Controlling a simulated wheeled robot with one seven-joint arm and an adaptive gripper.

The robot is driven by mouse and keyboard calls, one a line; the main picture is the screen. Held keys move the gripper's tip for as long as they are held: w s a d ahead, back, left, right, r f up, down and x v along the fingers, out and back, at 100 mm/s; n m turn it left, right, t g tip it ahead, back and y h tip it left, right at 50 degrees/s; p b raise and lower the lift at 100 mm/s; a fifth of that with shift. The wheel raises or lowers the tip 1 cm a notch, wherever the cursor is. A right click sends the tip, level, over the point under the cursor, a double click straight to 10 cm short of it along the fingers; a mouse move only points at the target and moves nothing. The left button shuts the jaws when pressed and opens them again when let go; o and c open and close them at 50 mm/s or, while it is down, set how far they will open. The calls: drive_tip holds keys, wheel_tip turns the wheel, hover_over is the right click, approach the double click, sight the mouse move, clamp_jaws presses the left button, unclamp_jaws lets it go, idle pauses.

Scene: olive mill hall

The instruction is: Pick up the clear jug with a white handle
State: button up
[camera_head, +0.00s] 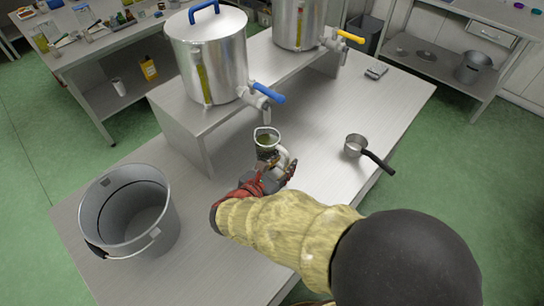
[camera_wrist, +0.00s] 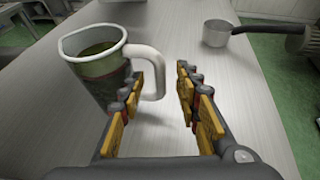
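The clear jug (camera_head: 267,138) stands on the metal table near the blue-handled tap of a steel tank, with greenish liquid inside. In the wrist view the jug (camera_wrist: 95,68) is at the left, upright, and its white handle (camera_wrist: 154,72) reaches into the gap between my fingers. My gripper (camera_head: 280,172) is at the jug's near side. In the wrist view my gripper (camera_wrist: 162,95) is open, with a finger on either side of the handle's outer part. The left finger overlaps the jug's side in view; I cannot tell whether it touches.
A steel saucepan (camera_head: 356,146) with a black handle lies to the right on the table (camera_head: 310,205). A metal bucket (camera_head: 172,215) stands at the left. Steel tanks (camera_head: 210,60) sit on a raised shelf (camera_head: 180,118) behind. The table's right part is mostly clear.

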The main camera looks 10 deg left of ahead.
sight(286, 162)
drive_tip(key=shift+b+x, duration=0.35)
drive_tip(key=shift+x, duration=1.15)
drive_tip(key=shift+c, duration=1.4)
clamp_jaws()
